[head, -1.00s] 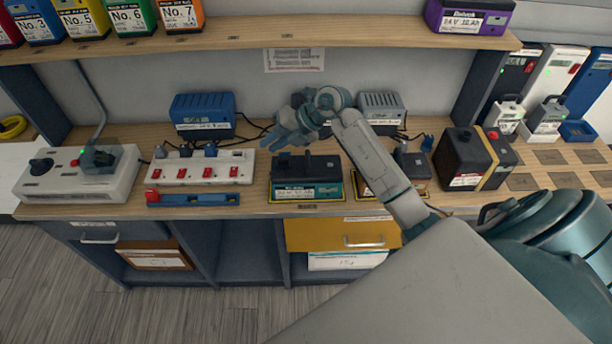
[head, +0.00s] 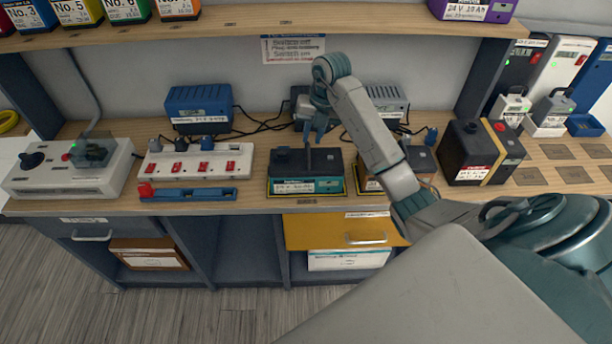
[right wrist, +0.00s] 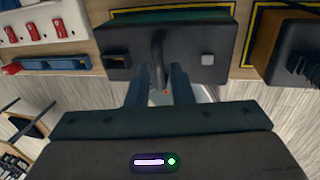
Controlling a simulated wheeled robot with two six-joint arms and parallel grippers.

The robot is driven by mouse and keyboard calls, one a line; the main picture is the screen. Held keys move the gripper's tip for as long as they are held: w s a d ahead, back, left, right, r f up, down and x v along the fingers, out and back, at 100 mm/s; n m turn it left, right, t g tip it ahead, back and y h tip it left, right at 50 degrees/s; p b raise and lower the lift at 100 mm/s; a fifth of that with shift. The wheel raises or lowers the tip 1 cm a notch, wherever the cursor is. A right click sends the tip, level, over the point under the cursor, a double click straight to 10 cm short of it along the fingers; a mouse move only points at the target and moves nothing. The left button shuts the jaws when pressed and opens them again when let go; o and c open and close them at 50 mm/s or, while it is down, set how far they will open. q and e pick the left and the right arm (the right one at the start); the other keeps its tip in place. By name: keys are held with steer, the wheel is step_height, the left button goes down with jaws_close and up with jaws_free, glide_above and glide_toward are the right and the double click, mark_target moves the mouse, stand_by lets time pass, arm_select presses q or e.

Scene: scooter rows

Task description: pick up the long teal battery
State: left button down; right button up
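The long teal battery (head: 305,185) stands on the workbench, with a black top and a teal band bearing a white label. In the right wrist view its black top (right wrist: 200,45) fills the upper middle, with a dark handle (right wrist: 157,50) across it. My right gripper (head: 315,132) points down just above the battery. In the right wrist view its two fingers (right wrist: 159,75) are apart, with the handle lined up between them. I cannot tell whether they touch it. My left gripper is not in view.
A second battery (head: 421,158) stands close on the right, partly behind my right arm. A black battery with a yellow strap (head: 472,155) is farther right. A white power strip (head: 190,163) and a blue tray (head: 187,194) are on the left. A shelf (head: 250,33) runs above.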

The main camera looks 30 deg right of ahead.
mark_target(308, 147)
steer(key=shift+a+f, duration=0.1)
steer(key=shift+f, duration=0.3)
steer(key=shift+a+f+b, duration=0.2)
steer(key=shift+f+b, duration=0.25)
steer(key=shift+f, duration=0.1)
steer(key=shift+s+a+f+p, duration=0.1)
steer(key=shift+a+f+p, duration=0.2)
steer(key=shift+p, duration=0.65)
step_height(308, 147, down, 2)
steer(key=shift+a, duration=0.15)
steer(key=shift+w+f, duration=0.2)
steer(key=shift+f, duration=0.05)
jaws_close()
